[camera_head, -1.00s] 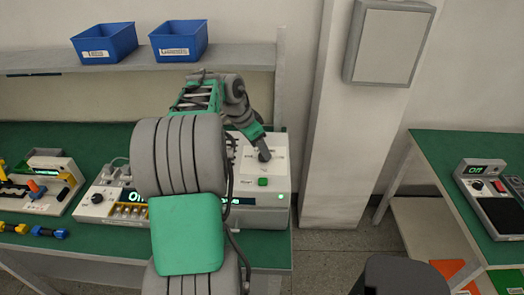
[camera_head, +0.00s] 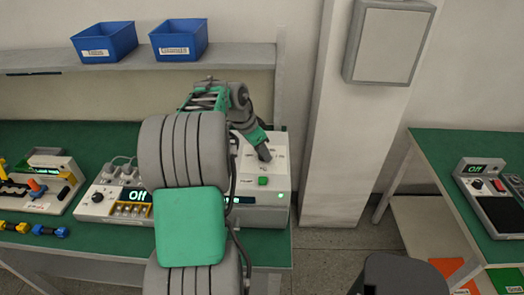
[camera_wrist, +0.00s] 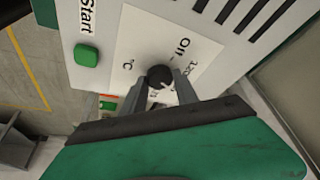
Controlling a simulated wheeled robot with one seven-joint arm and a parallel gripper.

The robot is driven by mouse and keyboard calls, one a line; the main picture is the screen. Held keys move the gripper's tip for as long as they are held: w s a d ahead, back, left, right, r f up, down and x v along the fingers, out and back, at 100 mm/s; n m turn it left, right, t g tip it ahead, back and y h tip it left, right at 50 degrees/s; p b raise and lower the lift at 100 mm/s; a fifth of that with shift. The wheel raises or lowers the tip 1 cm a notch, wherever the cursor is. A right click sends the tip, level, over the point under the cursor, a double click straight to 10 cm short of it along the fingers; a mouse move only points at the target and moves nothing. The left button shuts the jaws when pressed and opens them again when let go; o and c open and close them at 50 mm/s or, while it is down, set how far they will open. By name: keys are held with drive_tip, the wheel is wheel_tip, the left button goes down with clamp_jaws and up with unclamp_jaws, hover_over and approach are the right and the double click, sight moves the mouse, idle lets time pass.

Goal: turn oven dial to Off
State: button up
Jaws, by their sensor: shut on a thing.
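The oven (camera_head: 266,216) is a white box on the green bench in the head view, with a small display on its front partly hidden by my arm. Its round black dial (camera_wrist: 159,75) shows in the wrist view on a white plate, with "Off", "120" and "°C" printed around it. My gripper (camera_wrist: 160,82) is shut on the dial, one finger on each side; it also shows in the head view (camera_head: 263,153) above the oven top. A white mark shows by the dial's lower edge, but I cannot tell exactly which label it points to.
A green Start button (camera_wrist: 86,55) sits beside the dial plate, and dark vent slots (camera_wrist: 240,18) lie on the other side. A device with an "Off" display (camera_head: 112,207) stands left of the oven. A pillar (camera_head: 340,130) rises to the right. Blue bins (camera_head: 105,42) sit on the shelf.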

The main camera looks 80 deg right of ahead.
clamp_jaws()
